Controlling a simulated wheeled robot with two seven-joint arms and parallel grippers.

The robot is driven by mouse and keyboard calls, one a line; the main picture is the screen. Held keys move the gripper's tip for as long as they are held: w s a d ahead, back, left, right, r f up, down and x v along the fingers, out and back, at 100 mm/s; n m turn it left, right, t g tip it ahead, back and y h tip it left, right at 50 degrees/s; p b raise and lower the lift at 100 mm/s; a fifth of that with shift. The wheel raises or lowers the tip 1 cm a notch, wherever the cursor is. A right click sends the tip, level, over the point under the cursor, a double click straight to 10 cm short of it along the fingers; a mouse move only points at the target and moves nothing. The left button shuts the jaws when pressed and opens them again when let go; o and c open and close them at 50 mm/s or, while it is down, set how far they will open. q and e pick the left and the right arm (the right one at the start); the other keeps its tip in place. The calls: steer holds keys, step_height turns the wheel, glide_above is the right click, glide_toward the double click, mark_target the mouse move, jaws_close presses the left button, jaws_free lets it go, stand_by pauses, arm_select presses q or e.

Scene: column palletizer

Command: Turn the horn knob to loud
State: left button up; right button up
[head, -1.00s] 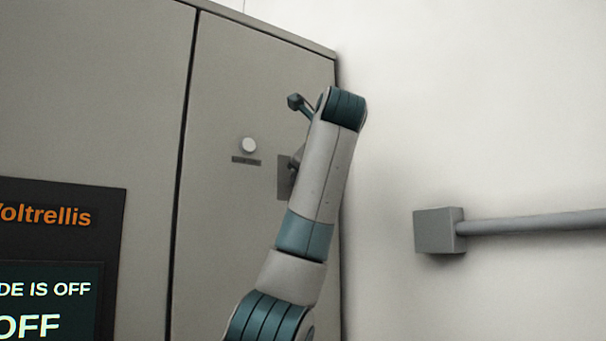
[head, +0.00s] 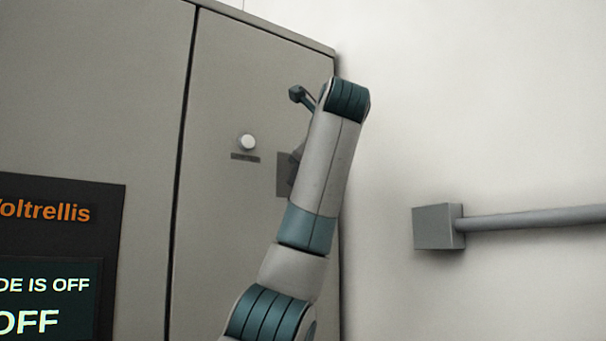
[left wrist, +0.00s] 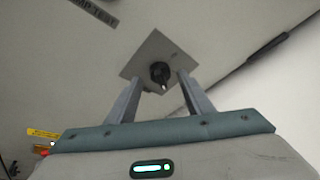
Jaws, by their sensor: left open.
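The horn knob (left wrist: 160,72) is a small black knob with a pale pointer mark, on a square grey plate (left wrist: 148,55) in the left wrist view. My left gripper (left wrist: 161,79) is open, with one finger on each side of the knob. I cannot tell whether either finger touches it. In the head view the plate (head: 283,176) shows at the left edge of my left arm, which hides most of the knob and the gripper. No loud or quiet marking is readable. My right gripper is not in view.
A white round button (head: 247,142) with a dark label (head: 245,157) sits left of the plate on the grey cabinet (head: 235,80). A dark display panel (head: 70,200) is at lower left. A grey bracket with a rail (head: 437,227) juts from the wall at right.

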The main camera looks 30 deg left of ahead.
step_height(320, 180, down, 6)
steer(key=b, duration=0.6)
arm_select(q)
steer(key=v, duration=1.6)
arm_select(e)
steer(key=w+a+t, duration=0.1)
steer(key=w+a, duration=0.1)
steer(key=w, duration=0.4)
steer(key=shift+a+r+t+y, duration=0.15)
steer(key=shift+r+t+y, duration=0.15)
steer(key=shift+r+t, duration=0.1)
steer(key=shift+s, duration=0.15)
